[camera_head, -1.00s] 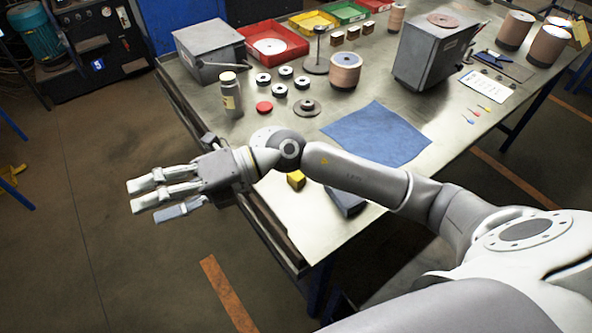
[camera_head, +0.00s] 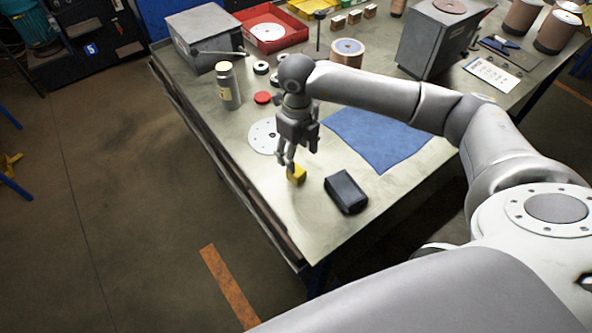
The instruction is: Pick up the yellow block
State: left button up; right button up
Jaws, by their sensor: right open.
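The small yellow block (camera_head: 298,174) lies on the metal table near its left front edge. My right gripper (camera_head: 289,165) points down at the block, with its fingertips just above or beside it. They partly cover the block, and I cannot tell whether they touch it. The gripper is open. My left gripper is not in view.
A dark grey block (camera_head: 346,191) lies right of the yellow block. A white disc (camera_head: 264,136) lies behind the gripper, and a blue cloth (camera_head: 385,140) to the right. A bottle (camera_head: 228,86) and a red cap (camera_head: 262,98) stand farther back. The front table corner (camera_head: 318,245) is clear.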

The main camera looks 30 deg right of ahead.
aim_at(296, 174)
jog(key=shift+f, duration=0.85)
jog(key=shift+w+a+f+p, duration=0.15)
jog(key=shift+a+f+p, duration=0.05)
jog(key=shift+f+p, duration=0.45)
jog(key=f, duration=0.1)
jog(key=f+p, duration=0.1)
jog(key=f, duration=0.1)
jog(key=shift+w+a+f, duration=0.1)
jog(key=shift+w+a, duration=0.05)
jog(key=shift+a, duration=0.05)
jog(key=shift+f, duration=0.45)
jog(key=c, duration=0.9)
